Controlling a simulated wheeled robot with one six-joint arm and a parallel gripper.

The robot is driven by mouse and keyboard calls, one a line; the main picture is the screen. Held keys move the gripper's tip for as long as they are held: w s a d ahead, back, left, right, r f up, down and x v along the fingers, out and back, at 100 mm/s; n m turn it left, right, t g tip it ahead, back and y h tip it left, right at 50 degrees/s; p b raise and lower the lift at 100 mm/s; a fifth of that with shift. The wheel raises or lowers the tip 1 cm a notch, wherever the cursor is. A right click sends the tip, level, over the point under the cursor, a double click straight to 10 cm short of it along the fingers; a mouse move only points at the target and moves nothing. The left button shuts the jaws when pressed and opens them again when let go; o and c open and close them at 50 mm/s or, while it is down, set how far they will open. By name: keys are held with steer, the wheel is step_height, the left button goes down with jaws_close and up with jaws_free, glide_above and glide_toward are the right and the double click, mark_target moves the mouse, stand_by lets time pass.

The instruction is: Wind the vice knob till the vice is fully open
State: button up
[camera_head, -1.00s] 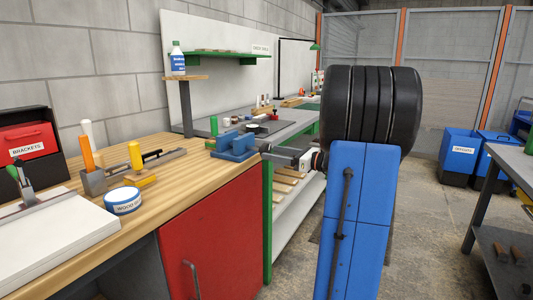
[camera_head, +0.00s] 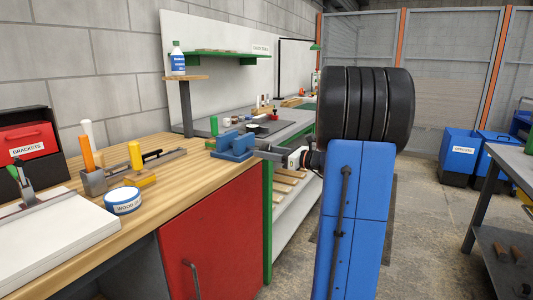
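The blue vice (camera_head: 236,146) sits at the right edge of the wooden workbench, beside the green-framed bench. My gripper (camera_head: 265,151) reaches in from the right, level with the vice, and its tips are at or very near the vice's right end. The vice knob cannot be made out; it seems hidden by the gripper tips. The gripper is small and seen from the side, so whether its fingers are shut on the knob cannot be told. How far apart the vice jaws stand is also too small to judge.
A yellow cylinder (camera_head: 135,155), a grey holder (camera_head: 94,182) and a round blue tin (camera_head: 122,201) stand on the wooden bench left of the vice. A red cabinet (camera_head: 215,235) is below. Open floor lies to the right, before blue bins (camera_head: 460,152).

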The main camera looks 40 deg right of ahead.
steer(key=n, duration=0.5)
stand_by(0.3)
steer(key=o, duration=1)
steer(key=v, duration=1.7)
steer(key=shift+s+d, duration=0.2)
